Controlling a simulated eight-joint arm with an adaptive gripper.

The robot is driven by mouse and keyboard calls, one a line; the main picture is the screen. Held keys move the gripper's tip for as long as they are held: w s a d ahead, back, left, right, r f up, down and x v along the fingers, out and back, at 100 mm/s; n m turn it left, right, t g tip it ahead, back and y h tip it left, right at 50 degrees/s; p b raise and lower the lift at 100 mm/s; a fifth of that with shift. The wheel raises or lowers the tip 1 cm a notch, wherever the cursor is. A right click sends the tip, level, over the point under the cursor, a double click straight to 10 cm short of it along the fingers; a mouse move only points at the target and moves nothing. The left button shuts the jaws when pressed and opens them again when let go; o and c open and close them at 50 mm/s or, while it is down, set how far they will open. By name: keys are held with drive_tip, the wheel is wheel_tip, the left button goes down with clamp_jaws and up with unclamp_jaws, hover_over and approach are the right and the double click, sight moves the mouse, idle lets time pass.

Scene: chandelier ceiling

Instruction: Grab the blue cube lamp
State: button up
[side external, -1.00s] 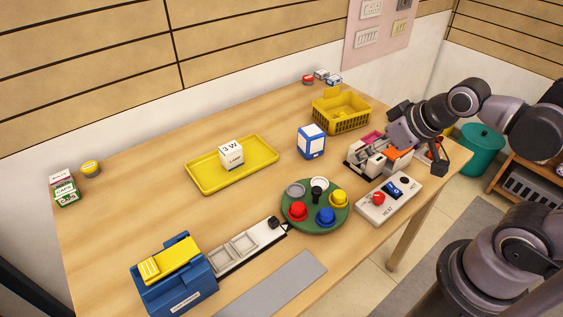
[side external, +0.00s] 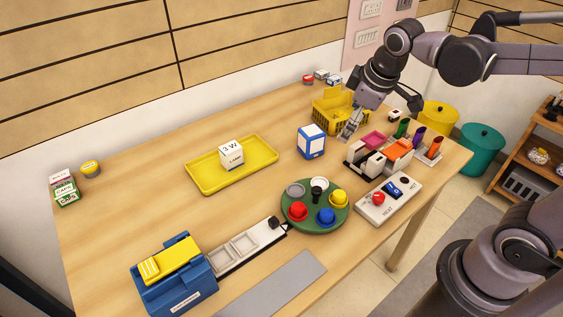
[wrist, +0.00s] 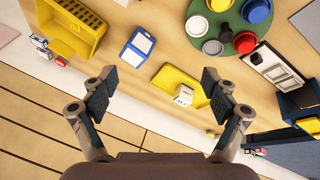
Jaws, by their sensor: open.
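The blue cube lamp (side external: 311,142), a white cube with blue edges, stands on the wooden table between the yellow tray and the yellow basket. In the wrist view the lamp (wrist: 138,47) shows above and slightly left of the gap between my fingers. My gripper (side external: 350,131) is above the table, right of the lamp and in front of the yellow basket. In the wrist view my gripper (wrist: 158,88) has its two fingers wide apart with nothing between them. It is not touching the lamp.
A yellow tray (side external: 203,187) holds a white "3 W" lamp cube (side external: 231,155). The yellow basket (side external: 331,119) stands behind my gripper. A green round stand (side external: 315,222) with coloured buttons and a white switch box (side external: 389,198) are nearer the front. Table around the lamp is clear.

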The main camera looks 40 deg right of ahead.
drive_tip(key=w+d+f+n+g+h, duration=0.1)
drive_tip(key=w+f+n+g, duration=0.15)
drive_tip(key=w+n, duration=0.45)
drive_tip(key=n+g+h, duration=0.2)
drive_tip(key=n+g, duration=0.1)
hover_over(312, 132)
drive_tip(key=a, duration=0.2)
drive_tip(key=shift+t, duration=0.25)
drive_tip(key=f, duration=0.6)
drive_tip(key=shift+a+f, duration=0.2)
drive_tip(key=shift+f, duration=0.1)
drive_tip(key=shift+w+d+f, duration=0.1)
drive_tip(key=shift+w+f, duration=0.1)
drive_tip(key=shift+f, duration=0.35)
drive_tip(key=x, duration=0.5)
drive_tip(key=shift+d+f, duration=0.15)
drive_tip(key=x, duration=0.4)
drive_tip(key=shift+w+d, duration=0.15)
drive_tip(key=shift+w, duration=0.15)
drive_tip(key=shift+d+f, duration=0.25)
drive_tip(key=shift+f, duration=0.25)
drive_tip(key=c, duration=1.4)
